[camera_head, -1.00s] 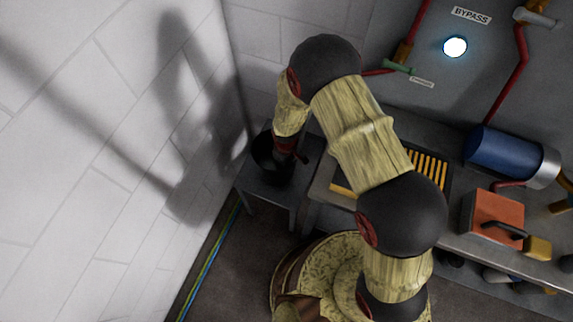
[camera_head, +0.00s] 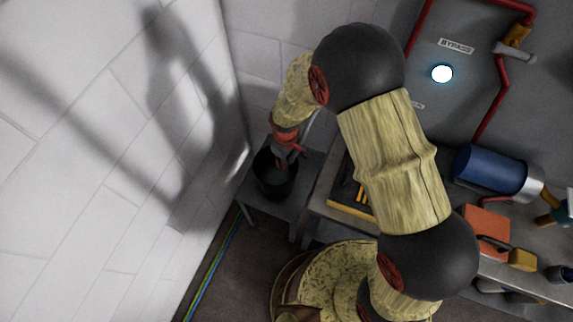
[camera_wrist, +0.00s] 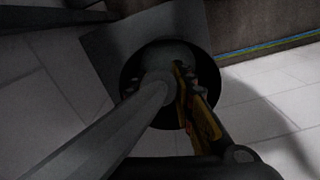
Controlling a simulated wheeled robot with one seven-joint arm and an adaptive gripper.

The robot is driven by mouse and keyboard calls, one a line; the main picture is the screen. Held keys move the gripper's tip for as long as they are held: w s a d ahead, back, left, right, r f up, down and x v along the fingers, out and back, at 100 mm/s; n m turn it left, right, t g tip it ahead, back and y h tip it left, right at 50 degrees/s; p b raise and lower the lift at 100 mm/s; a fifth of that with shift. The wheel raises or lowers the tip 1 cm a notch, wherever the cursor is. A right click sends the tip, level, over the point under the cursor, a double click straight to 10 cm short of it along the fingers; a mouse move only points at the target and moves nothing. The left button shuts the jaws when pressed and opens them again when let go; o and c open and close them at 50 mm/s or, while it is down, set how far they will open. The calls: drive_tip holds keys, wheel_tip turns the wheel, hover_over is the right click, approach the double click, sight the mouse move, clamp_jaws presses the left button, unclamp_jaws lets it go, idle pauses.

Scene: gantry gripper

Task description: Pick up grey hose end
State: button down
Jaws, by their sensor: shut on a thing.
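The grey hose (camera_wrist: 125,125) runs from the lower left of the wrist view to the middle, where its end (camera_wrist: 158,88) lies over the mouth of a dark bucket. My gripper (camera_wrist: 183,92) is shut on the grey hose end; one yellow-marked finger shows along its right side, and the other is mostly hidden. In the head view my gripper (camera_head: 284,153) points down at the black bucket (camera_head: 277,187), and the hose is hard to make out. I cannot tell how far the tip is from the bucket's bottom.
The bucket stands on a small grey stand (camera_head: 258,206) by the white tiled wall (camera_head: 80,150). To the right is a workbench with a yellow-barred grate (camera_head: 352,206), a blue cylinder (camera_head: 490,168) and an orange box (camera_head: 487,224). Red pipes (camera_head: 488,110) run up the grey panel.

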drive_tip(key=shift+r+p, duration=1.3)
drive_tip(key=shift+r, duration=0.65)
